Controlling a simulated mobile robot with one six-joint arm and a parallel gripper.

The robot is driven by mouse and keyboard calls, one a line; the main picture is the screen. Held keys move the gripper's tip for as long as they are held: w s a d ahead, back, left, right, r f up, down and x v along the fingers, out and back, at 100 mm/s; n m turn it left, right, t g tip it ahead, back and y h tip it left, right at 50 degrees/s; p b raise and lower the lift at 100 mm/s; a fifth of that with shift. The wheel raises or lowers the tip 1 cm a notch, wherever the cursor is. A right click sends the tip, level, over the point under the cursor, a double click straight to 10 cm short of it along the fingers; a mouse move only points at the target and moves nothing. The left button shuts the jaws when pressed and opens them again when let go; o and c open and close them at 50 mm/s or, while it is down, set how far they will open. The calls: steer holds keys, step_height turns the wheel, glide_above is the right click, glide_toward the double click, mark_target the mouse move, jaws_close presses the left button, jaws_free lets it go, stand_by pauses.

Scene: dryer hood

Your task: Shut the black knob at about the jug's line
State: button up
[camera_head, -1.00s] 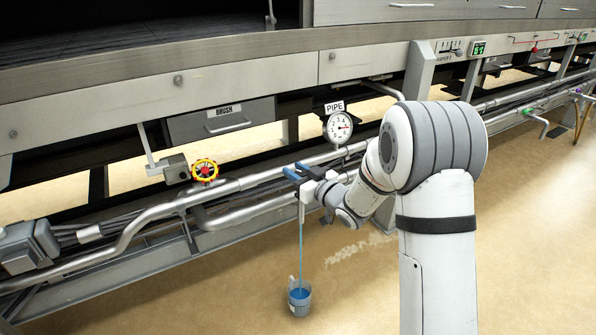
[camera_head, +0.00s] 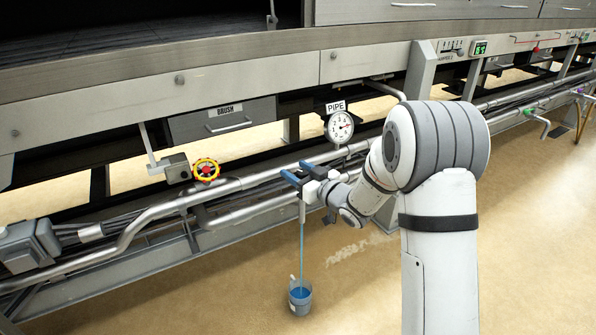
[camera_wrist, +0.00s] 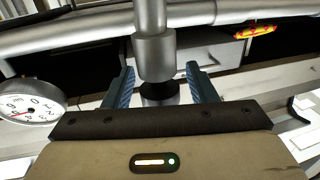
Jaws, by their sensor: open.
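My gripper (camera_head: 300,176) is open at the pipe outlet, its blue fingers pointing at the pipe in the head view. In the wrist view, my gripper's two blue fingers (camera_wrist: 162,88) stand either side of a black knob (camera_wrist: 160,92) at the end of a grey pipe fitting. I cannot tell whether either finger touches it. In the head view the knob is hard to tell apart from my gripper. A blue stream of liquid (camera_head: 302,240) runs down from the outlet into the jug (camera_head: 300,304) on the floor. Blue liquid shows inside the jug; its line is too small to read.
A round gauge (camera_head: 340,126) under a PIPE sign stands just right of and above my gripper. A red and yellow valve wheel (camera_head: 206,170) is on the left. Silver pipes (camera_head: 150,217) run along the machine. The floor around the jug is clear.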

steer(key=p+v, duration=0.2)
steer(key=v, duration=0.5)
steer(key=shift+s+d, duration=0.2)
steer(key=shift+d, duration=0.05)
steer(key=shift+r, duration=0.15)
